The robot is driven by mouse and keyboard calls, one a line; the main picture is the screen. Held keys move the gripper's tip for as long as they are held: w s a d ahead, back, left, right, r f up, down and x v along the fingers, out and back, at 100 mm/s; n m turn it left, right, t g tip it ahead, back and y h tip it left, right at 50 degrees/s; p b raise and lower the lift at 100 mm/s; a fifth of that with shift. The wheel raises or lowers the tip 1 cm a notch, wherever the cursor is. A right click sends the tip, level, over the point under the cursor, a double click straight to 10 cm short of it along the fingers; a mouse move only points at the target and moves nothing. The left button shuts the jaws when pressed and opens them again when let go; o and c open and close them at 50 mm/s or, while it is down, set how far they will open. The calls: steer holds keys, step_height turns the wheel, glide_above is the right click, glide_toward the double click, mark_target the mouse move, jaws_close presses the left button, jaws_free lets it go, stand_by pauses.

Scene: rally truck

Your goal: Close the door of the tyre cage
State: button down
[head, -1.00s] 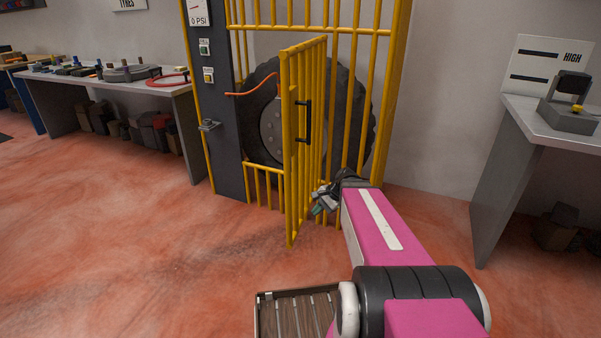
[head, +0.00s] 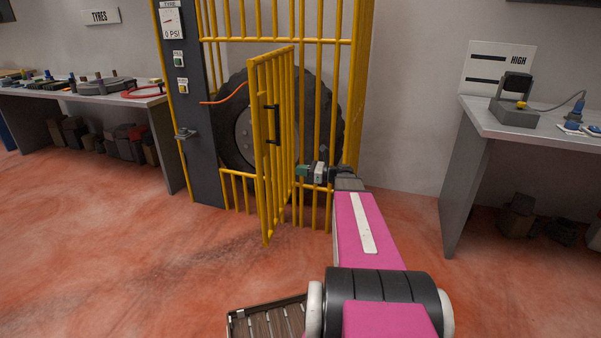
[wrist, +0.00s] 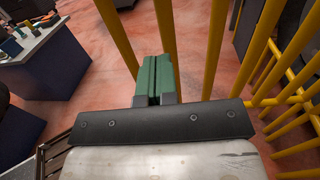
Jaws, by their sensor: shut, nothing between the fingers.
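The yellow barred door (head: 262,150) of the tyre cage stands open, swung out toward me, with a black handle (head: 272,124) on its left face. The cage frame (head: 290,41) is yellow, with a dark grey post (head: 187,110) at its left carrying a latch fitting (head: 185,133). My gripper (head: 302,170) is at the right side of the door, level with its lower half. Its green fingers are together and empty; they also show in the wrist view (wrist: 155,78), close to the yellow door bars (wrist: 165,40). I cannot tell whether they touch the bars.
A large tyre (head: 233,115) stands inside the cage, with an orange hose (head: 225,95) in front. A workbench (head: 120,98) with tools is at the left, and another bench (head: 500,125) at the right. The floor left of the door is clear.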

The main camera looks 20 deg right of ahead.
mark_target(270, 167)
steer(key=x, duration=1)
steer(key=shift+w+a, duration=0.1)
steer(key=shift+a, duration=0.05)
steer(key=shift+w+a, duration=0.1)
steer(key=shift+a, duration=0.1)
steer(key=shift+f, duration=0.1)
